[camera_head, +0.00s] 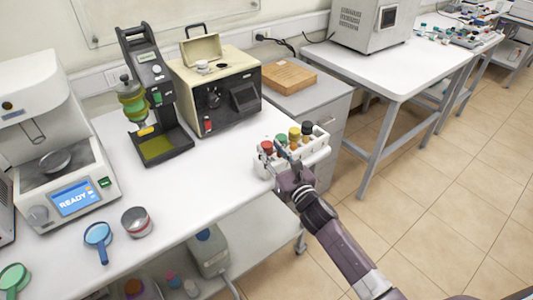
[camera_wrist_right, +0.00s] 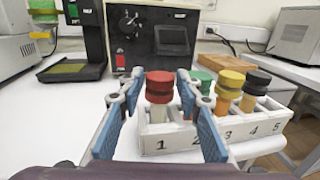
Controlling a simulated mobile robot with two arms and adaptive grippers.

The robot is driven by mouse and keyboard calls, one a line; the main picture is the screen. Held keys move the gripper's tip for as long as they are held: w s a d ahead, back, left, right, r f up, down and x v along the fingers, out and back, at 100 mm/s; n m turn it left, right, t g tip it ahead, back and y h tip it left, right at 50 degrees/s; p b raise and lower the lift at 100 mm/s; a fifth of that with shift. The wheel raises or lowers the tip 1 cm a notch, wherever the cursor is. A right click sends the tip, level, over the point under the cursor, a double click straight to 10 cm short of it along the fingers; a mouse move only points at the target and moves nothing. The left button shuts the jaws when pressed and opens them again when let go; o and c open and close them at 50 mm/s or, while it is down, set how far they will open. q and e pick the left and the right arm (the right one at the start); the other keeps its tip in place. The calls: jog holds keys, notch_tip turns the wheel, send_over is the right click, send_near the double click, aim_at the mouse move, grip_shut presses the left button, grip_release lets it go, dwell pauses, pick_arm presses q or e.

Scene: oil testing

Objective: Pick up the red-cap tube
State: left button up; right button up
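The red-cap tube (camera_head: 266,148) stands upright at the left end of a white rack (camera_head: 318,156) near the table's right front edge. In the right wrist view the red-cap tube (camera_wrist_right: 159,88) shows between my fingers, above the rack label "1". My right gripper (camera_wrist_right: 157,80) is open, with one blue-padded finger on each side of the tube. Gaps show between the cap and the fingers. In the head view my right gripper (camera_head: 278,168) is at the rack's front, and its fingers are partly hard to make out. My left gripper is not in view.
Green-cap (camera_head: 281,140), yellow-cap (camera_head: 294,134) and black-cap (camera_head: 307,128) tubes stand in the same rack, right of the red one. A beige-and-black tester (camera_head: 232,88) and a black stand (camera_head: 160,100) are behind. The white tabletop (camera_head: 215,165) left of the rack is clear.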

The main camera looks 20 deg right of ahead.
jog(key=shift+w+f, duration=0.1)
jog(key=shift+w, duration=0.55)
grip_shut()
